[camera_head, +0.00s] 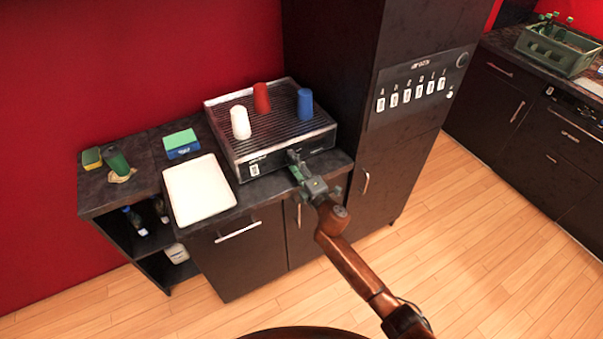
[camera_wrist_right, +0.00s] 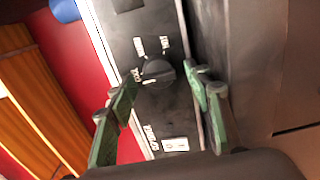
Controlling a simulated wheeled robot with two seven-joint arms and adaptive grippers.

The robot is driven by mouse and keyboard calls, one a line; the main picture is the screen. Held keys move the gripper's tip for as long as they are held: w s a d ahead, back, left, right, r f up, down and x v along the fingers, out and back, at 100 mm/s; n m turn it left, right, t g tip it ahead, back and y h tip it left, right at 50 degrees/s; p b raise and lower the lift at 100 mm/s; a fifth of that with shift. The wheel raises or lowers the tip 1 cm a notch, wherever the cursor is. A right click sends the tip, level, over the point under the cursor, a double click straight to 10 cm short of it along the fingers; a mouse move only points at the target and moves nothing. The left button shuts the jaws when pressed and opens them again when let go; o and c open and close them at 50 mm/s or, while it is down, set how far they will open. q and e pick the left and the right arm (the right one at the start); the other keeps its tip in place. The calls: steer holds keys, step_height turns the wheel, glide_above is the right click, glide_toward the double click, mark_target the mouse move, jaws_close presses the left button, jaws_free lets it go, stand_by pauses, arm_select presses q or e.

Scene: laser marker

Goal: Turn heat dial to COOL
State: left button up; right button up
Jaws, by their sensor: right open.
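The heat dial (camera_wrist_right: 158,74) is a round dark knob on the front panel of the appliance (camera_wrist_right: 130,20). Small white labels surround it; I cannot surely read them or the dial's setting. In the head view the appliance (camera_head: 240,158) is a dark ribbed-top box on the counter. My right gripper (camera_head: 293,160) is at the right part of its front and hides the dial there. In the right wrist view my right gripper (camera_wrist_right: 160,78) is open, with its green fingers on either side of the dial; contact cannot be told. My left gripper is not in view.
White (camera_head: 240,122), red (camera_head: 262,98) and blue (camera_head: 305,104) cups stand upside down on the appliance. A white tray (camera_head: 199,190) lies to its left, with a green-and-blue box (camera_head: 182,144) behind. A tall cabinet (camera_head: 400,150) stands close on the right. A white switch (camera_wrist_right: 175,145) is near the dial.

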steer(key=v, duration=1.1)
steer(key=shift+s, duration=0.2)
